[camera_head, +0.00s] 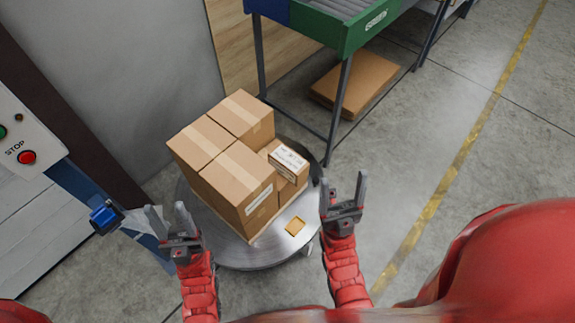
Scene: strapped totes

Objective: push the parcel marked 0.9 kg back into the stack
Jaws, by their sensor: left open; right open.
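Several brown cartons form a stack (218,148) on a round grey turntable (240,252). A smaller carton (289,163) with a white printed label sits at the stack's right side, jutting out beyond the carton below it. Its print is too small to read, so I cannot confirm a 0.9 kg mark. A large front carton (240,187) also bears a white label strip. My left gripper (167,208) is open and empty, left of the stack near the turntable's front left edge. My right gripper (343,181) is open and empty, right of the labelled carton and apart from it.
A green-framed roller conveyor (345,28) stands behind, with a flat carton (356,82) on the floor beneath. A control panel with a red stop button (27,157) is at left. Floor at right is clear.

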